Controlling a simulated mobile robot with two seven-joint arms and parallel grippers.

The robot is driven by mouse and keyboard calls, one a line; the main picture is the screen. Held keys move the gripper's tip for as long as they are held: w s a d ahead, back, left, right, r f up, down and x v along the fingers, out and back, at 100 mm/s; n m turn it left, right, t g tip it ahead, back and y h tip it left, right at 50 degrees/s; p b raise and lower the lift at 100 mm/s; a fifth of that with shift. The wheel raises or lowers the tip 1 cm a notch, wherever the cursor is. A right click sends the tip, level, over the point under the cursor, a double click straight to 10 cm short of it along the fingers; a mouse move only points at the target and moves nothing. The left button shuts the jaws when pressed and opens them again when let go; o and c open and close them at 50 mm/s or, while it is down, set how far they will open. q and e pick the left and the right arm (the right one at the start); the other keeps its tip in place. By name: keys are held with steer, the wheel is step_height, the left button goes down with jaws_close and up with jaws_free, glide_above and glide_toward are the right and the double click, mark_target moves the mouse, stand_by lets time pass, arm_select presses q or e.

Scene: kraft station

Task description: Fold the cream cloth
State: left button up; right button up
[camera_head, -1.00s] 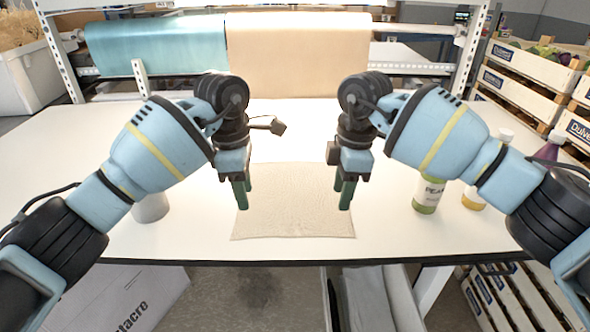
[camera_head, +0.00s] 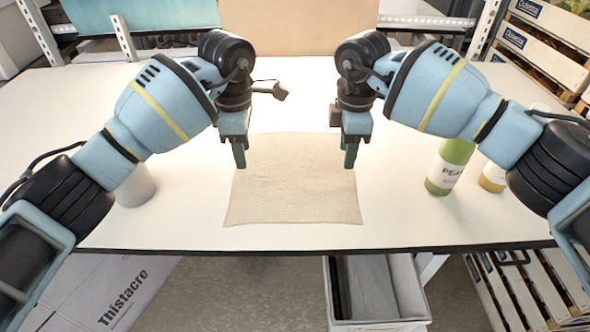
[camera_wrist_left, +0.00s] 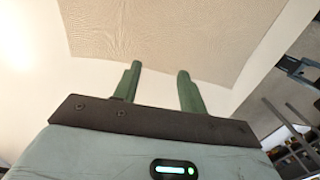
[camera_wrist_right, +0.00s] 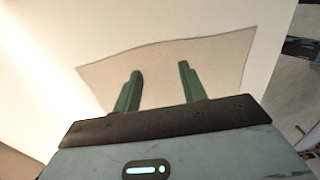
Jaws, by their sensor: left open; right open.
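The cream cloth (camera_head: 293,195) lies flat and spread out on the white table in the head view, near its front edge. My left gripper (camera_head: 239,163) is above the cloth's left side, and my right gripper (camera_head: 349,165) is above its right side. Both are open and empty. In the left wrist view the cloth (camera_wrist_left: 170,32) lies past the two green fingers (camera_wrist_left: 158,80). In the right wrist view the cloth (camera_wrist_right: 205,62) lies under and beyond the fingers (camera_wrist_right: 160,82). I cannot tell how high the fingertips are above it.
The white table (camera_head: 180,225) is clear around the cloth. A green-labelled bottle (camera_head: 449,166) and a yellow one (camera_head: 492,177) stand to the right. A white cup-like object (camera_head: 134,186) is at left, partly behind my arm. Wooden crates (camera_head: 545,45) stand at the back right.

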mark_target(246, 172)
arm_select(q)
steer(key=shift+f, duration=1.7)
arm_select(e)
steer(key=shift+f, duration=1.75)
arm_select(q)
steer(key=shift+f, duration=0.2)
arm_select(e)
steer(key=shift+f, duration=0.2)
arm_select(q)
steer(key=shift+s+f, duration=0.1)
steer(key=shift+f, duration=0.05)
jaws_close()
arm_select(e)
steer(key=shift+s+f, duration=0.1)
steer(key=shift+f, duration=0.05)
jaws_close()
